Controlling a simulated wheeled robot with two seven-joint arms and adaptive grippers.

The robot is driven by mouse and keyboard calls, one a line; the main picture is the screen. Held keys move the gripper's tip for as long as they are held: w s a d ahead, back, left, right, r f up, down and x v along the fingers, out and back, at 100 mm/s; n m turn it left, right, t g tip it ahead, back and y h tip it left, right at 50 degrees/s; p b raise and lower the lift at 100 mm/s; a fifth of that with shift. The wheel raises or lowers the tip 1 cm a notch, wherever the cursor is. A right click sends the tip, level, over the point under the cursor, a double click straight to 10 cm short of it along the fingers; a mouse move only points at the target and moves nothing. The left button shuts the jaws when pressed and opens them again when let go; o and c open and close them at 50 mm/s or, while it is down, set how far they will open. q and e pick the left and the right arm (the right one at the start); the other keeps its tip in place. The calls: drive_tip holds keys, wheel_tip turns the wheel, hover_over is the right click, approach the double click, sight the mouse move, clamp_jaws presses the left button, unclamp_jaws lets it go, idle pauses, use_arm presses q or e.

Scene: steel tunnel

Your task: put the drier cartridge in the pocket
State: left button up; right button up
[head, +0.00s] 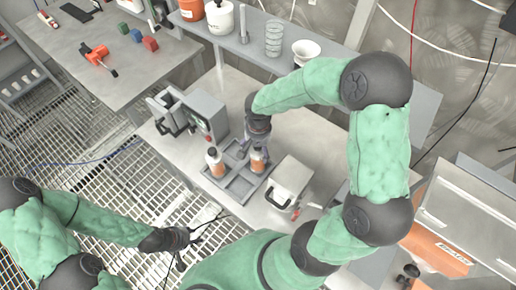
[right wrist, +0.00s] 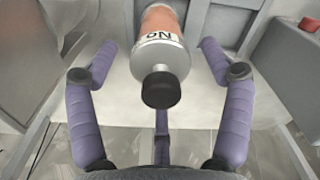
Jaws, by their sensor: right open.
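A grey tray (head: 232,191) with divided pockets lies on the table. One orange-and-silver cartridge (head: 215,163) stands upright in its left part. A second cartridge (head: 258,161) stands at its right side, directly under my right gripper (head: 257,148). In the right wrist view this cartridge (right wrist: 160,55) has an orange body, a label reading "No", a silver shoulder and a black end. The right gripper's fingers (right wrist: 158,50) are spread on both sides of it, with gaps showing. My left gripper (head: 190,238) is empty, fingers apart, over the floor grating. Which pocket is meant I cannot tell.
A grey machine (head: 205,115) stands behind the tray, and a white-lidded box (head: 290,181) stands to its right. A shelf (head: 250,45) behind carries containers and a white funnel (head: 305,50). A side bench (head: 75,50) at left holds small coloured blocks and an orange tool (head: 97,55).

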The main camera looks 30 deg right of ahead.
wheel_tip(320, 180, up, 11)
drive_tip(key=shift+r+p, duration=0.15)
drive_tip(key=shift+p, duration=0.85)
